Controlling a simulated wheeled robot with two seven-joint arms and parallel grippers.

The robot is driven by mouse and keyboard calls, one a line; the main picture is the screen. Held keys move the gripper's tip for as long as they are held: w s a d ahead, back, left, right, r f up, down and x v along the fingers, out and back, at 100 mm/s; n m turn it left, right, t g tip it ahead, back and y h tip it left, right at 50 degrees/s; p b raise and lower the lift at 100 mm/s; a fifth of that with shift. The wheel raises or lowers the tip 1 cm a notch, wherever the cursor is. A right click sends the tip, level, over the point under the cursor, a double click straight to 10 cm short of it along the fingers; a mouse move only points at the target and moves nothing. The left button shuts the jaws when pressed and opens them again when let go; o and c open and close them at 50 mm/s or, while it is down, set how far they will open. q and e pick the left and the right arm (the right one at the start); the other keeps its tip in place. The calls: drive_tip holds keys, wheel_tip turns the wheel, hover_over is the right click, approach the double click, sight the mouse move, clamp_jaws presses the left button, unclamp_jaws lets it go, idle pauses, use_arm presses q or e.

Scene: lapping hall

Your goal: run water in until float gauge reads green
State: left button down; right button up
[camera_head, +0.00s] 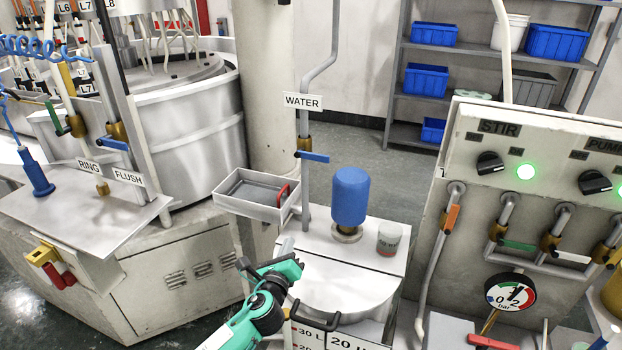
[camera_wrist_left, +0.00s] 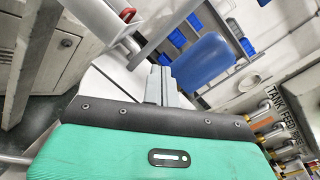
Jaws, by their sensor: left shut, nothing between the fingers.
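The water valve's blue lever (camera_head: 313,157) sits on a vertical pipe under the WATER label (camera_head: 303,101), lying roughly level and pointing right. The pipe comes down to a tank (camera_head: 350,290) with a pale flat top. A blue motor-like cylinder (camera_head: 350,197) stands on that top and shows in the left wrist view (camera_wrist_left: 201,62). My left gripper (camera_head: 287,246) is shut and empty above the tank's left side, below the lever. My right gripper is out of view.
A grey tray (camera_head: 252,207) with a red-handled item is left of the pipe. A cup (camera_head: 388,238) stands right of the blue cylinder. A control panel (camera_head: 540,160) with green lights and a pressure gauge (camera_head: 510,292) fills the right. Open floor lies behind.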

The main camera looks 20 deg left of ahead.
sight(313, 157)
use_arm(q)
drive_tip(key=w+d+r+m+t+h+p, duration=0.3)
drive_tip(key=w+r+m+p, duration=0.2)
drive_tip(key=w+r+m, duration=0.3)
drive_tip(key=shift+w+r+m, duration=0.4)
drive_tip(key=shift+w+r, duration=1.9)
drive_tip(key=shift+r, duration=1.25)
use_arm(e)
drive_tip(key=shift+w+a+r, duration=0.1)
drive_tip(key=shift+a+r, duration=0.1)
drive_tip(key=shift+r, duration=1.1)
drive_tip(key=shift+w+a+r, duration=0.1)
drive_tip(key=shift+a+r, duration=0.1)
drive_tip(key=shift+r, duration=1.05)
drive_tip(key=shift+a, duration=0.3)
use_arm(q)
drive_tip(key=shift+d+r+n, duration=0.1)
drive_tip(key=shift+r+n, duration=0.05)
drive_tip(key=shift+n, duration=0.25)
